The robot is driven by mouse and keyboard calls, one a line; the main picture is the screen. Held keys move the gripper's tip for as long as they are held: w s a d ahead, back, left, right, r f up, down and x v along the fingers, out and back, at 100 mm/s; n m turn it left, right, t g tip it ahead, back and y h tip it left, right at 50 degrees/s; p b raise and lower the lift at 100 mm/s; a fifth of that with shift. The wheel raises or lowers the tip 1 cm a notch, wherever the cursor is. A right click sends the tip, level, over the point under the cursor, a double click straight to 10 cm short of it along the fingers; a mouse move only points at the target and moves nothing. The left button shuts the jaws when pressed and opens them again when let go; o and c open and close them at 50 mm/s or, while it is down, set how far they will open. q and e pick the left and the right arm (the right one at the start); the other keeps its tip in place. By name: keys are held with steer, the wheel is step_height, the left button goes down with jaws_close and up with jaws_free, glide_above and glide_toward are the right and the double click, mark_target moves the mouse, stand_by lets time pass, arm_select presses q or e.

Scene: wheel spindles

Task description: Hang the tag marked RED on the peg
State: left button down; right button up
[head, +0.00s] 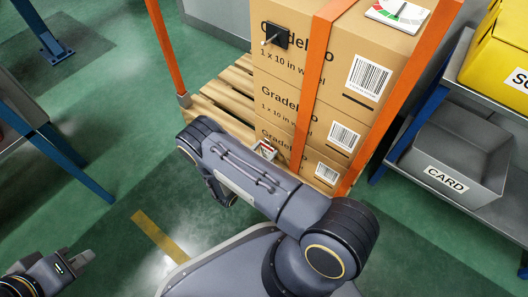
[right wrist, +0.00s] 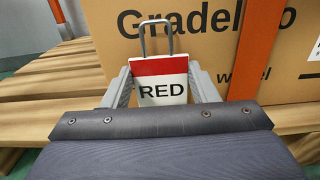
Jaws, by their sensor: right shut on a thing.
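The tag marked RED (right wrist: 161,92) is white with a red band and a wire loop at its top. My right gripper (right wrist: 162,78) is shut on the tag, one finger at each side, with the loop standing up. In the head view the tag (head: 265,150) shows small beyond my right arm, which hides most of that gripper. The peg (head: 270,40) sticks out from a black plate on the upper box, above and apart from the tag. My left gripper (head: 72,264) is empty at the lower left, its fingers apart.
The stacked cardboard boxes (head: 275,85) stand on a wooden pallet (head: 225,92), with orange straps (head: 308,90) in front. A grey CARD bin (head: 450,150) and a yellow bin (head: 500,60) sit on a shelf at right. Green floor at left is mostly clear.

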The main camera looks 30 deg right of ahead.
steer(key=shift+f, duration=0.15)
steer(key=o, duration=1)
